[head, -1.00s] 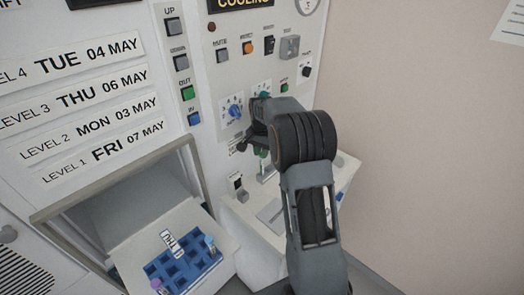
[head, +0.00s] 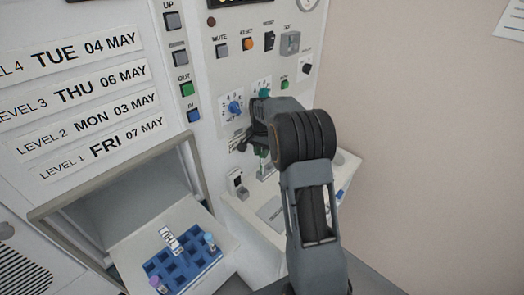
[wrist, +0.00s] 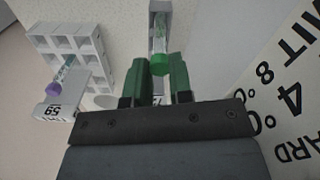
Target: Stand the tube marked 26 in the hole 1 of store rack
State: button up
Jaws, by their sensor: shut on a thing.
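My gripper (wrist: 155,82) has green fingers and is shut on a green-capped tube (wrist: 160,62). The clear tube body extends away from the fingers, in front of a narrow grey holder or slot (wrist: 159,8); I cannot tell whether it is inside it. No number on this tube is readable. In the head view my arm hides most of the gripper, beside the panel. A blue rack (head: 187,272) sits on the open hatch tray, with a blue-capped tube (head: 209,239) and a purple-capped tube (head: 155,282) in it. The rack's label is not readable.
A white rack (wrist: 98,46) with a purple-capped tube (wrist: 54,88) stands at left in the wrist view. A control panel (head: 215,70) with knobs and buttons is close to my arm. A white ledge (head: 240,215) juts out below it. The open hatch (head: 190,165) is left.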

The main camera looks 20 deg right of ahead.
jog(key=shift+f, duration=0.35)
jog(key=o, duration=0.8)
jog(key=shift+o, duration=0.2)
notch_tip(320, 180, up, 14)
jog(key=b, duration=0.1)
dwell(0.4)
dwell(1.0)
